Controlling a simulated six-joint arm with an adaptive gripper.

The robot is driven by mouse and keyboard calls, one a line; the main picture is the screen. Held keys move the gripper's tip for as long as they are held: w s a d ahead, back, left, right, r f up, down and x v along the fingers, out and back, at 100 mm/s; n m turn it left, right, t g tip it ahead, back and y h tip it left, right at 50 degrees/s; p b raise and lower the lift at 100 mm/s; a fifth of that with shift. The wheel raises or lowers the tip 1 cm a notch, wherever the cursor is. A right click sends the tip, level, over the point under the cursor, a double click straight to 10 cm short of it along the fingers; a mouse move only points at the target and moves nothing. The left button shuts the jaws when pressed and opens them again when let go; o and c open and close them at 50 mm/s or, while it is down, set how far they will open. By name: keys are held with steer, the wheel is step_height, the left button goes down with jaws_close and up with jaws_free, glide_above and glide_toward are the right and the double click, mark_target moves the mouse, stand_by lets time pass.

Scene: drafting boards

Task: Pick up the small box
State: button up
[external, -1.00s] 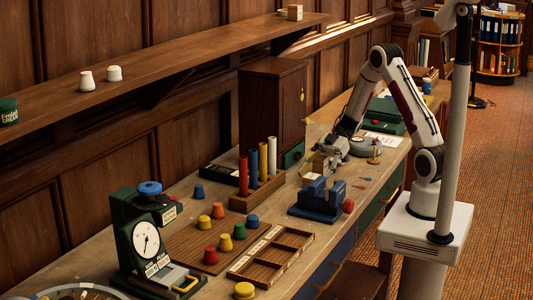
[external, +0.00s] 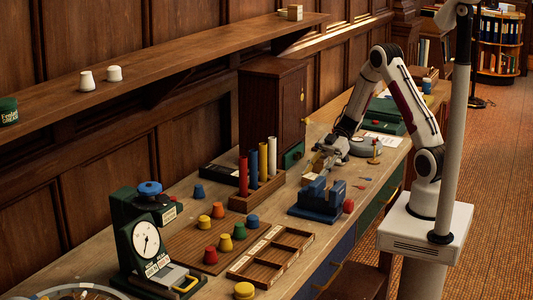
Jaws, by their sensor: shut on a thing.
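My gripper (external: 319,161) is low over the bench, behind the blue block-shaped holder, with its fingers pointing down and to the left. It is shut on the small box (external: 317,158), a pale tan piece mostly hidden by the fingers. Only a little of the box shows, and I cannot tell whether it touches the bench.
A blue holder (external: 320,200) stands just in front of my gripper. To its left is a wooden rack (external: 243,203) with upright coloured cylinders. A dark cabinet (external: 272,105) stands behind. A compartment tray (external: 270,256) and coloured pegs lie nearer; a shelf (external: 190,57) overhangs the left.

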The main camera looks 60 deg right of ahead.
mark_target(314, 174)
steer(key=shift+r, duration=0.1)
step_height(314, 174, up, 10)
stand_by(0.8)
stand_by(0.5)
